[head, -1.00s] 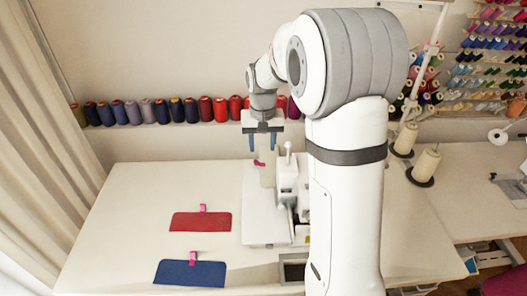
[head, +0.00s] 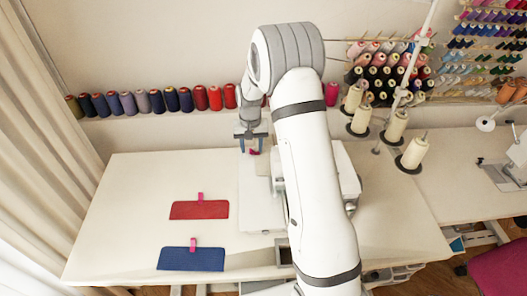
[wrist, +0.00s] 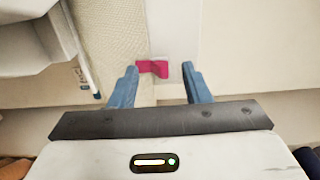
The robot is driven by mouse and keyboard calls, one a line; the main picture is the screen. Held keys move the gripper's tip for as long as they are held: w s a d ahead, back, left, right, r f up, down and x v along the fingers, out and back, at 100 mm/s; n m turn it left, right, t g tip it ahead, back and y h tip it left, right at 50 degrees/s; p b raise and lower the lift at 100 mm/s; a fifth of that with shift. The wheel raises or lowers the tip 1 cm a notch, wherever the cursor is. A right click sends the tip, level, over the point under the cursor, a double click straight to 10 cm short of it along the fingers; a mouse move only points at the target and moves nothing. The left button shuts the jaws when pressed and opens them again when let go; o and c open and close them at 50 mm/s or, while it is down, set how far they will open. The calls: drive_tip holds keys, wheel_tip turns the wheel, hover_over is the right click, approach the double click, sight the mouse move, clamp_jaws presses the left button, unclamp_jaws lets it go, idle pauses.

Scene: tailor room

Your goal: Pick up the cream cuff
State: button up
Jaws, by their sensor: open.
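The cream cuff (wrist: 112,45) is a textured pale cloth piece in the wrist view. A pink clip (wrist: 153,68) sits at its end. In the head view the cuff (head: 263,163) lies beside the sewing machine, partly hidden by my arm. My gripper (wrist: 160,70) is open, pointing down, with its blue fingertips on either side of the pink clip. In the head view my gripper (head: 254,148) is over the back part of the table, at the clip. I cannot tell whether the fingers touch the clip.
A red cuff (head: 199,210) and a blue cuff (head: 191,259), each with a pink clip, lie on the table (head: 125,220) at the front left. The sewing machine (head: 347,175) stands right of my gripper, partly behind my arm. Thread spools (head: 157,101) line the back.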

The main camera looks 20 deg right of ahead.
drive_tip(key=shift+f, duration=0.15)
clamp_jaws()
idle(0.4)
